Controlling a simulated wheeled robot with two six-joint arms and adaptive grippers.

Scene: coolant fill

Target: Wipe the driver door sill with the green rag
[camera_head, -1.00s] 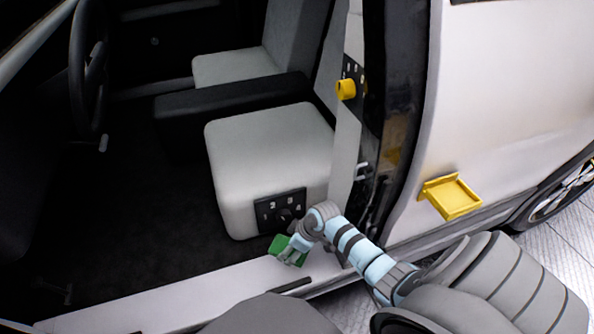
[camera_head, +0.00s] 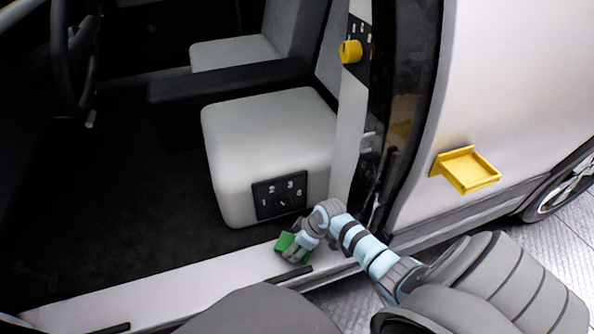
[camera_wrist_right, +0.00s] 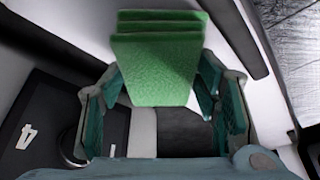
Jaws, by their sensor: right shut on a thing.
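The green rag (camera_head: 286,243) is a small folded block at the right end of the pale driver door sill (camera_head: 190,293), below the seat. My right gripper (camera_head: 296,247) is shut on it. In the right wrist view the rag (camera_wrist_right: 155,65) sits layered between the two fingers, with the white sill (camera_wrist_right: 240,75) behind it. The rag looks to be at or just over the sill; I cannot tell if it touches. The rag's underside is hidden. My left gripper is not in view.
The grey driver seat (camera_head: 265,140) with a black switch panel (camera_head: 279,194) stands just behind the rag. The door pillar (camera_head: 350,130) with a yellow knob (camera_head: 350,51) rises at the right. A yellow tray (camera_head: 470,170) juts from the outer body. The sill to the left is clear.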

